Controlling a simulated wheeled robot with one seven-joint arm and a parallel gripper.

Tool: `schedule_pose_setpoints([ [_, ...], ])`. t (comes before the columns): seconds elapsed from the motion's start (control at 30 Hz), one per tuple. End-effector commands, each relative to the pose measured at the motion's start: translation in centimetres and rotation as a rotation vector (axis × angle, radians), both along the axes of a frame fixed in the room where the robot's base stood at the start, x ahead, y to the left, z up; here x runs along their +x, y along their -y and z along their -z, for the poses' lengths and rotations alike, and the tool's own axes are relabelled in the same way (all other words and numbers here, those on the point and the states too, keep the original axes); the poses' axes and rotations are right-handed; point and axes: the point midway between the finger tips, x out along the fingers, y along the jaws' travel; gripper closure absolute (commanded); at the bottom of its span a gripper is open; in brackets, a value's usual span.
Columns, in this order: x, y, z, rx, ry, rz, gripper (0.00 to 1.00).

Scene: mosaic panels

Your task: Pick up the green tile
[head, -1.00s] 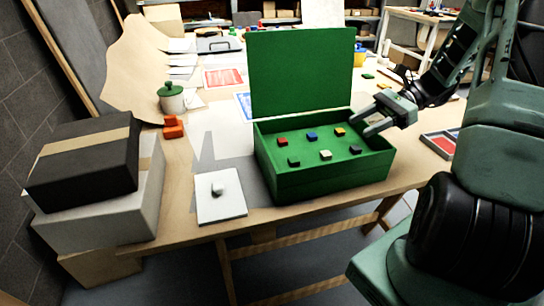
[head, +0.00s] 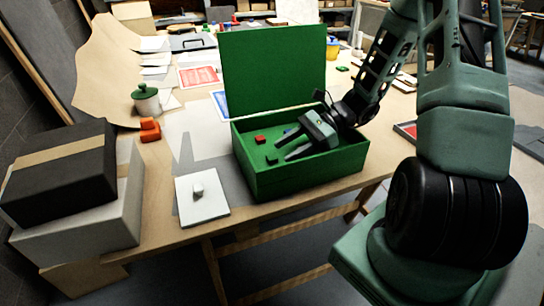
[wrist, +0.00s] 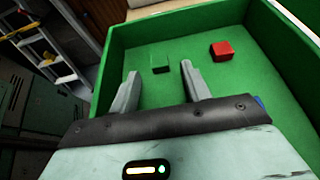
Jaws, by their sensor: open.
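The small green tile (head: 272,159) lies on the floor of the open green box (head: 262,182), near its left front. It blends with the box floor. It also shows in the wrist view (wrist: 160,66), just past and between my fingertips. My gripper (head: 281,148) is open and empty, tilted down inside the box. Its fingers point left toward the green tile, with a small gap between. A red tile (head: 260,139) lies behind the green one; in the wrist view it sits at upper right (wrist: 222,50). My gripper hides the tiles on the box's right side.
The box walls surround my gripper, and its raised green lid (head: 272,68) stands behind. A white panel (head: 202,208) with a small light block lies left of the box. Stacked boxes (head: 62,172), orange blocks (head: 150,130) and a green-lidded jar (head: 146,103) stand further left.

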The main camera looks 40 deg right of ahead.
Motion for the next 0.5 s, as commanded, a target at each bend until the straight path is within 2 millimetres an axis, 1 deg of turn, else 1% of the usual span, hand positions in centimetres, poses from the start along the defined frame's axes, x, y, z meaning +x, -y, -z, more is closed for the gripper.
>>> schedule_pose_setpoints([
  [0.03, 0.14, -0.66, 0.23, 0.002, -0.003, -0.002, 0.53],
  [0.13, 0.35, -1.33, 0.59, 0.0, -0.001, -0.001, 0.53],
  [0.37, 0.44, -1.51, 0.72, -0.001, 0.0, 0.0, 0.53],
  [0.4, 0.44, -1.51, 0.72, -0.001, 0.0, 0.0, 0.55],
  [0.47, 0.44, -1.5, 0.71, -0.001, 0.0, 0.001, 0.72],
  [0.5, 0.44, -1.49, 0.71, -0.001, 0.0, 0.001, 0.83],
])
